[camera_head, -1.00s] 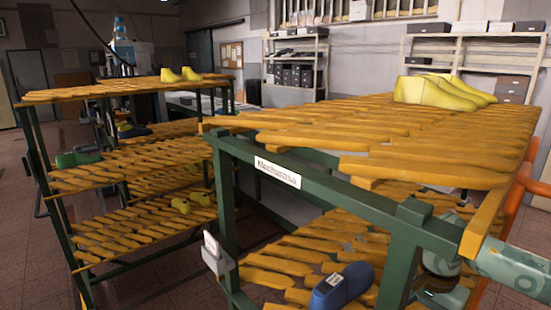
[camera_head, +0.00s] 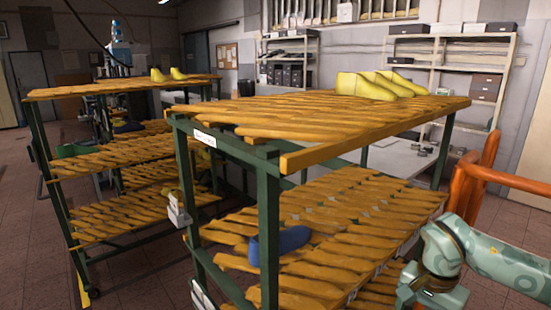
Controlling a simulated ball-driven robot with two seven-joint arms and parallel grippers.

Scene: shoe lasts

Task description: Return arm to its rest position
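My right arm enters from the right edge, teal-grey and bent. Its end, with the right gripper (camera_head: 432,293), is low at the lower right, beside the near rack's lower shelves. Its fingers are not clear enough to tell open from shut. No held object is visible there. My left gripper is out of view. The near rack (camera_head: 268,185) has a green frame and orange slatted shelves. Several yellow shoe lasts (camera_head: 375,86) stand together on its top shelf. A dark blue last (camera_head: 280,243) lies on the shelf below, partly hidden by the front post.
A second slatted rack (camera_head: 100,160) stands at left, with a pair of yellow lasts (camera_head: 168,75) on top and a green last (camera_head: 75,150) below. Orange tubing (camera_head: 490,175) stands near my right arm. Grey shelving (camera_head: 460,55) lines the back wall.

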